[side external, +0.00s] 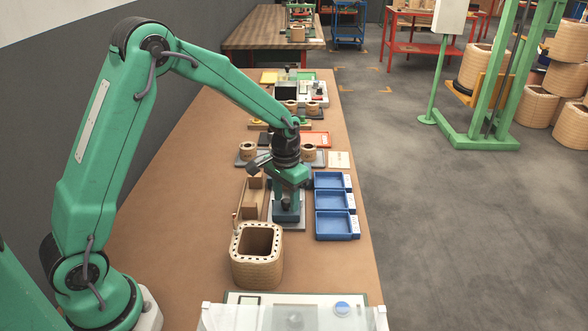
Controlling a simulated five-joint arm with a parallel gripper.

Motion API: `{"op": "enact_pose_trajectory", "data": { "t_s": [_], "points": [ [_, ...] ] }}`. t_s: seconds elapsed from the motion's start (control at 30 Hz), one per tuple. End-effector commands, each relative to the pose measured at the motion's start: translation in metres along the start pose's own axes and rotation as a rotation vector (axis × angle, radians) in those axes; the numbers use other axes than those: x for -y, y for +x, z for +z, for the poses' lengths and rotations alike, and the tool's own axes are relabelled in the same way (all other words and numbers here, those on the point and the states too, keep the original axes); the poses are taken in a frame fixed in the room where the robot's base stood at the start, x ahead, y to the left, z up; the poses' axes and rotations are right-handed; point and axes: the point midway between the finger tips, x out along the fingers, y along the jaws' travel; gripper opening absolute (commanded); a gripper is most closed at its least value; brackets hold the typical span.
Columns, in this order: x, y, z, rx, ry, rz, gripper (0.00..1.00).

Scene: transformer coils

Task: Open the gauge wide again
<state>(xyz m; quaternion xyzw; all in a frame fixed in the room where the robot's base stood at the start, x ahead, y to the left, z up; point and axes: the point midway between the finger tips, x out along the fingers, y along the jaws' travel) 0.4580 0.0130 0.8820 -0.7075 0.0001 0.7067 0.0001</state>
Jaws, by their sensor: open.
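My gripper (287,188) points straight down over the middle of the bench, above a small grey plate (292,226). It is open; its fingertips are small and partly merge with the dark blue-grey block (286,212) beneath it. I cannot tell whether they touch that block. A brown wooden piece with upright parts (252,200) stands just left of the gripper. I cannot say for sure which of these is the gauge, nor how wide it stands. A square wound coil with a hollow middle (257,256) stands upright in front of the gripper.
Several blue trays (333,224) stand right of the gripper near the bench's right edge. Behind are small round coils (247,151) and a red tray (314,139). A clear-covered panel (293,315) lies at the front. The bench's left side (170,215) is free.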

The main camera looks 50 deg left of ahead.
Motion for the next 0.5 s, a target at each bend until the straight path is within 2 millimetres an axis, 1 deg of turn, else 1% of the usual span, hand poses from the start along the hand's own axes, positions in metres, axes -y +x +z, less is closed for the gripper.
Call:
{"op": "enact_pose_trajectory", "data": {
  "t_s": [0.17,0.27,0.5],
  "points": [
    [0.0,-0.005,0.0,-0.001,0.0,0.0,0.45],
    [0.0,-0.013,0.0,-0.001,0.0,0.0,0.45],
    [0.0,-0.044,-0.001,-0.004,0.0,0.0,0.45]
  ]
}}
